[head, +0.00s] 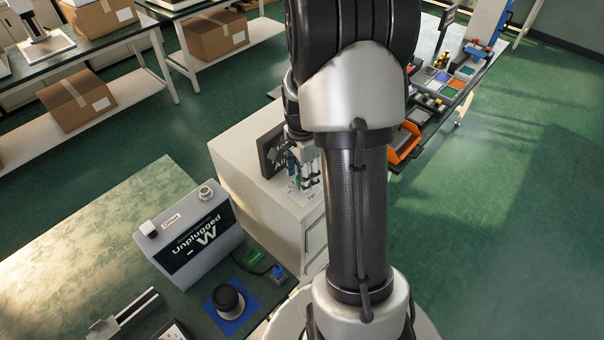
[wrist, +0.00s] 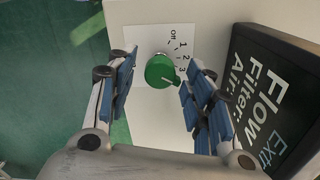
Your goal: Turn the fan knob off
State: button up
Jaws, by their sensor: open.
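The green fan knob (wrist: 160,69) sits on a white dial plate (wrist: 145,42) in the wrist view. The plate is marked Off, 1, 2 and 3, and the knob's pointer is turned to the lower right, close to the 3. My gripper (wrist: 162,62) is open, with one blue-padded finger on each side of the knob and visible gaps to it. In the head view my gripper (head: 306,168) is over the top of the white cabinet (head: 240,150), partly hidden by my arm.
A black sign reading Flow, Filter, Air (wrist: 275,95) stands just right of my gripper; it also shows in the head view (head: 270,150).

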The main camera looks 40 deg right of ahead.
jog(key=c, duration=0.9)
jog(key=shift+f, duration=0.1)
jog(key=shift+s+a, duration=0.1)
